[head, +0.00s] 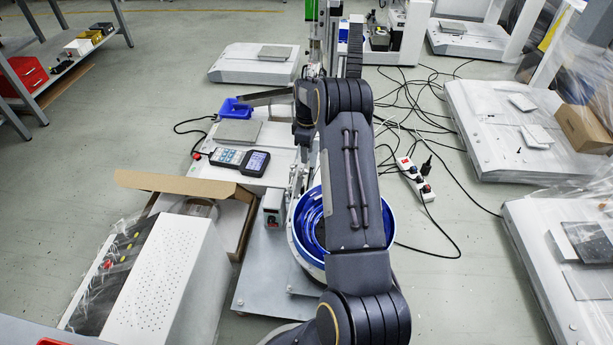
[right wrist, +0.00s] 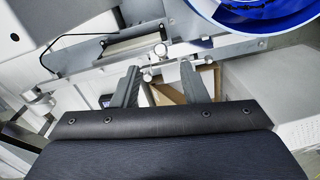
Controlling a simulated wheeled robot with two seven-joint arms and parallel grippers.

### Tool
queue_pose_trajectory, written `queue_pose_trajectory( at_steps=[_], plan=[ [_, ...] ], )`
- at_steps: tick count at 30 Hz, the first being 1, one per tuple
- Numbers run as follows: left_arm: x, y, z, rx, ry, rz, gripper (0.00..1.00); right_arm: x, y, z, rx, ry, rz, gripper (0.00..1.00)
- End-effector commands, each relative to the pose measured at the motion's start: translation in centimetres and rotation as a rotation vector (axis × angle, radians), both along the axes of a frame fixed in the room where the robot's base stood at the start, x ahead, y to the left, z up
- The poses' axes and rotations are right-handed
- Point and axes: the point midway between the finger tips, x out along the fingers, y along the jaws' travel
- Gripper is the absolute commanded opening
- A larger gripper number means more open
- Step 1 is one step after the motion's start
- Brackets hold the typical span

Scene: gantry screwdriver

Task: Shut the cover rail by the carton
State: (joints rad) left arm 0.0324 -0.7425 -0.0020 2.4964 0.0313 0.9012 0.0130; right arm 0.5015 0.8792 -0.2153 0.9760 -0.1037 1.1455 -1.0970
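The open brown carton (head: 147,181) lies at the lower left in the head view, beside a white perforated machine. A corner of it shows between my fingers in the right wrist view (right wrist: 172,93). A pale metal rail (right wrist: 190,48) with small round knobs crosses just beyond my fingertips; I take it for the cover rail, though its open or shut position is unclear. My right gripper (right wrist: 160,70) is open, with a clear gap and nothing gripped. Whether a finger touches the rail is unclear. In the head view my right arm hides most of that gripper. My left gripper is out of view.
A blue-rimmed bin (head: 301,228) stands close beside my right arm. A handheld controller (head: 240,159) lies on the white base behind the carton. A power strip (head: 415,180) and loose black cables cover the floor at right.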

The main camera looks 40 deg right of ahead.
Motion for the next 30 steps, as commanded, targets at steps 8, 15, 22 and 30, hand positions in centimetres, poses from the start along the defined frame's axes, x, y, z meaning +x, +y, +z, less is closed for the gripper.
queue_pose_trajectory(
  at_steps=[8,15,22,30],
  plan=[
    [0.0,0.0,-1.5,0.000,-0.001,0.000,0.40,-0.1,0.2,-3.3,0.001,0.002,0.000,0.40],
    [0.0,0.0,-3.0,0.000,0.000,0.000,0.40,-0.2,0.4,-6.9,0.001,0.000,-0.001,0.40],
    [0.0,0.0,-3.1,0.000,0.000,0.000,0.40,-0.2,0.5,-7.4,0.000,-0.001,-0.001,0.40],
    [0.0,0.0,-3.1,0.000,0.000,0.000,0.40,-0.2,0.5,-7.4,0.001,-0.002,-0.001,0.17]
  ],
)
